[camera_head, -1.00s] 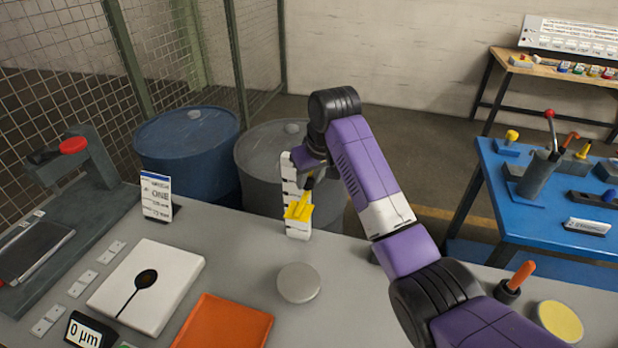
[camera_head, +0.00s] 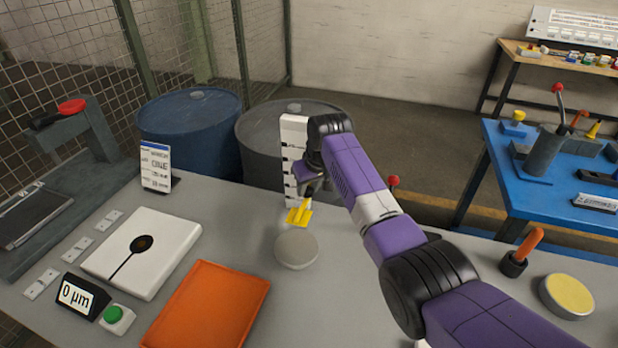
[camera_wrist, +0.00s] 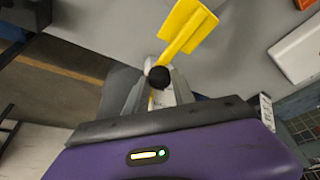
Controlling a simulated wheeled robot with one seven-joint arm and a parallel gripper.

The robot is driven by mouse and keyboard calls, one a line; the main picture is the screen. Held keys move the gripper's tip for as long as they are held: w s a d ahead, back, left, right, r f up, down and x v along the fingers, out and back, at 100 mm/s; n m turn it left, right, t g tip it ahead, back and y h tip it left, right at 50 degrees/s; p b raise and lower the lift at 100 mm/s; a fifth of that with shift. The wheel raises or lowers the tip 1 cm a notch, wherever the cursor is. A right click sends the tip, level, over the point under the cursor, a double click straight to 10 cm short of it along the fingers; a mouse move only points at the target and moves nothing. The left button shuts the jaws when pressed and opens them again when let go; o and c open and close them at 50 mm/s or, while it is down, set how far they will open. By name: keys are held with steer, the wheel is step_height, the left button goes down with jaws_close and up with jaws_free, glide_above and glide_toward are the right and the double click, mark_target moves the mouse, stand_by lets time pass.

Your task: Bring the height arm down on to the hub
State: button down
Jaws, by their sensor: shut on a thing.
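The height arm (camera_head: 300,212) is a yellow piece low on the white scale post (camera_head: 293,135), which has black marks. It also shows in the wrist view (camera_wrist: 188,28), with a round black knob (camera_wrist: 159,77) at its near end. My gripper (camera_head: 310,188) is at the post and shut on the height arm at this knob; its grey fingers (camera_wrist: 150,92) lie either side. A round grey disc (camera_head: 296,250), perhaps the hub, lies on the bench just in front of the yellow tip. I cannot tell whether they touch. My gripper and wrist hide part of the post.
An orange tray (camera_head: 208,305), a white plate (camera_head: 143,255) with a black dial, a 0 µm display (camera_head: 80,297) and a green button (camera_head: 113,314) are at the left. An orange-handled tool (camera_head: 520,252) and a yellow-topped disc (camera_head: 567,296) are at the right. Drums (camera_head: 190,132) stand behind.

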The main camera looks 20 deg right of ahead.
mark_target(310, 194)
steer(key=shift+f+b, duration=0.85)
steer(key=shift+f, duration=1.4)
steer(key=c, duration=1.1)
jaws_free()
steer(key=shift+v, duration=3.9)
